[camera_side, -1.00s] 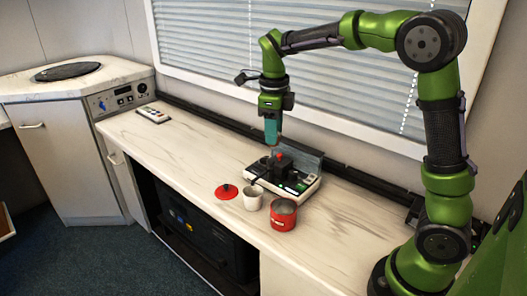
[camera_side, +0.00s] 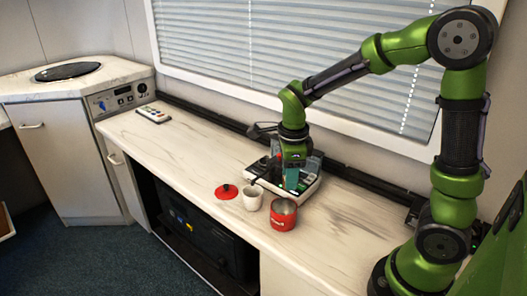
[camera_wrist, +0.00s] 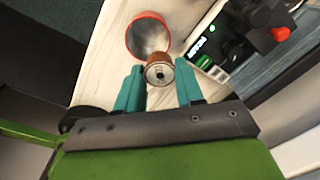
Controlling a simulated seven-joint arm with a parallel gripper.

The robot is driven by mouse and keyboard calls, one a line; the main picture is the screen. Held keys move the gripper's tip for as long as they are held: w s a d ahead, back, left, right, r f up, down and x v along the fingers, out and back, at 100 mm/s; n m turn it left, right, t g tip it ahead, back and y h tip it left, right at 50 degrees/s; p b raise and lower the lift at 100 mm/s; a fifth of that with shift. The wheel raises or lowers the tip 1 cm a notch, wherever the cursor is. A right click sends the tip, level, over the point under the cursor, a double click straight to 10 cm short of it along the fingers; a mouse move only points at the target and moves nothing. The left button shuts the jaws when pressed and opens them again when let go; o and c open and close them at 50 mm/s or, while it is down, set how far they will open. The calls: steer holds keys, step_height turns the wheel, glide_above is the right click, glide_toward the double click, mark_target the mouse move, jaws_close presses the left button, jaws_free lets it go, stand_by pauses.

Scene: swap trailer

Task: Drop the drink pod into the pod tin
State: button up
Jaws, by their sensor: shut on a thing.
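My gripper (camera_side: 291,185) is low over the counter, just behind the red pod tin (camera_side: 283,216). In the wrist view, my gripper (camera_wrist: 160,78) has its two teal fingers on either side of a small brown drink pod (camera_wrist: 158,73) with a silvery end, and is shut on it. The pod tin (camera_wrist: 133,39) is beyond the fingertips there, its round mouth open and its pale inside showing. In that view the pod overlaps the near edge of the tin's mouth. The pod cannot be made out in the side view.
A white cup (camera_side: 253,199) stands left of the tin, and a red lid with a dark knob (camera_side: 226,191) lies beyond it. A black and white machine (camera_wrist: 212,48) with a red knob (camera_wrist: 281,34) is close to the gripper. The counter right of the tin is clear.

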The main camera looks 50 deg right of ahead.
steer(key=shift+f, duration=0.35)
steer(key=o, duration=1.1)
steer(key=shift+r, duration=0.15)
steer(key=r, duration=1.6)
steer(key=shift+s+a+r, duration=0.35)
